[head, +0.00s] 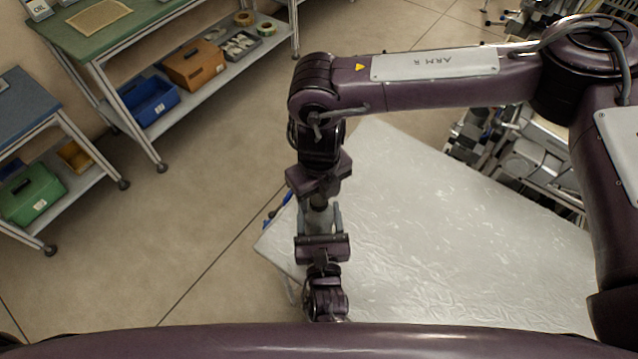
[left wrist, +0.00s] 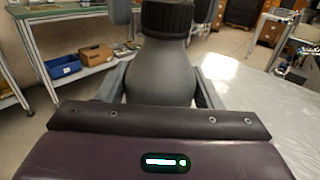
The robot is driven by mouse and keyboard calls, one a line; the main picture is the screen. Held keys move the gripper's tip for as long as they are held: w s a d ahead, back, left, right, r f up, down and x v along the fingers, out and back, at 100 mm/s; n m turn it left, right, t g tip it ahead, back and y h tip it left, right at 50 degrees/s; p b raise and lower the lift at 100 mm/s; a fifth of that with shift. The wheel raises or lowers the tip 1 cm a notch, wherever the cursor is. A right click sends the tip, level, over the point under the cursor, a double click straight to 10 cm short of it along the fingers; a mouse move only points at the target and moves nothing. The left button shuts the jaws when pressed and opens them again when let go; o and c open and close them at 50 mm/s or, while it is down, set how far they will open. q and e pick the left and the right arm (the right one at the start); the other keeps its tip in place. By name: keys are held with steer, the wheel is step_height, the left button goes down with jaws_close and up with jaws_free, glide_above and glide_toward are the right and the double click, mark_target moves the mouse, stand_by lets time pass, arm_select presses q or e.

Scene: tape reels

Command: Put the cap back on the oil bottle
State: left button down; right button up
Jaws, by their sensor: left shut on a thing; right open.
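The grey oil bottle (left wrist: 160,72) stands upright between the fingers of my left gripper (left wrist: 160,88), which is shut on it. A black ribbed cap (left wrist: 168,18) sits at the bottle's top; its upper part is cut off by the frame, so I cannot tell how firmly it is seated. In the head view the bottle (head: 319,219) shows small between the two grippers. My right gripper (head: 319,192) is open above it, and in the left wrist view its grey fingers (left wrist: 166,12) stand on either side of the cap, apart from it.
A table with a shiny white cover (head: 440,240) lies right of and below the grippers. Beyond the floor at left stand a green-topped bench (head: 110,28) with a blue bin (head: 150,100) and a brown box (head: 194,64), and a blue-topped bench (head: 22,98).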

steer(key=shift+f, duration=0.1)
steer(key=c, duration=1)
steer(key=o, duration=1.2)
steer(key=shift+c, duration=0.2)
step_height(320, 180, up, 12)
